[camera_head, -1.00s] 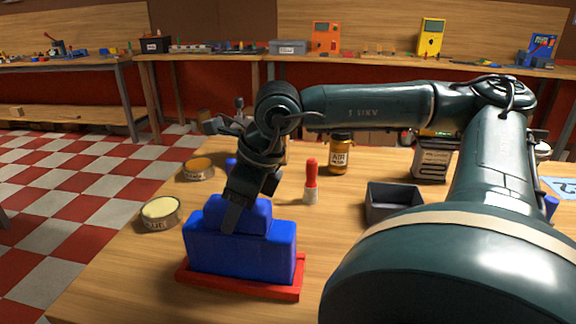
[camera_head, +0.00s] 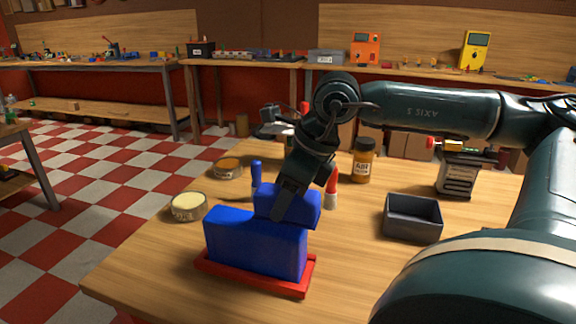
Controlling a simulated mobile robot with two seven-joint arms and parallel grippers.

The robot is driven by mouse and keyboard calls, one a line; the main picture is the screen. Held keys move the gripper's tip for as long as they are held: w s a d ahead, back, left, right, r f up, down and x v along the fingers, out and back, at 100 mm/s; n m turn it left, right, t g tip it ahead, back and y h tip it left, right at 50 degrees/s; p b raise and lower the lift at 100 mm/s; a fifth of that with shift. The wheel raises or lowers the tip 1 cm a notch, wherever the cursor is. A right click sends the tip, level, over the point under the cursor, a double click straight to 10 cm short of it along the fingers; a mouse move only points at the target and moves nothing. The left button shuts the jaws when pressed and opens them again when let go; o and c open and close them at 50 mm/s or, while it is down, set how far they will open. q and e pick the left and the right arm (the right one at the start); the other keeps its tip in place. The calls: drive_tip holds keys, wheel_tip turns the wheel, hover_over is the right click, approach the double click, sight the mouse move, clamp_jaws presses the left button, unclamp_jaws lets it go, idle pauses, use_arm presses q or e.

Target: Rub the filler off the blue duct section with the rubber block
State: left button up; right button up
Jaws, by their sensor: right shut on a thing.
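The blue duct section (camera_head: 255,245) stands as a large blue block in a red tray (camera_head: 305,284) near the front of the wooden table. My right gripper (camera_head: 292,205) comes down from above and is shut on a smaller blue block, which I take to be the rubber block (camera_head: 312,208). This block is at the top right rear of the duct section; whether they touch is hard to tell. I cannot make out any filler on the visible faces. The gripper hides part of the held block. My left gripper is out of view.
An open tin (camera_head: 188,207) and an orange tin (camera_head: 228,168) stand at the left edge. A blue upright item (camera_head: 256,176), a red-tipped item (camera_head: 331,190) and an amber jar (camera_head: 363,160) stand behind. A grey bin (camera_head: 412,220) is at the right. Bare table lies between.

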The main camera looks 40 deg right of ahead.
drive_tip(key=shift+r, duration=0.7)
drive_tip(key=shift+r+p, duration=1.25)
drive_tip(key=shift+r, duration=0.55)
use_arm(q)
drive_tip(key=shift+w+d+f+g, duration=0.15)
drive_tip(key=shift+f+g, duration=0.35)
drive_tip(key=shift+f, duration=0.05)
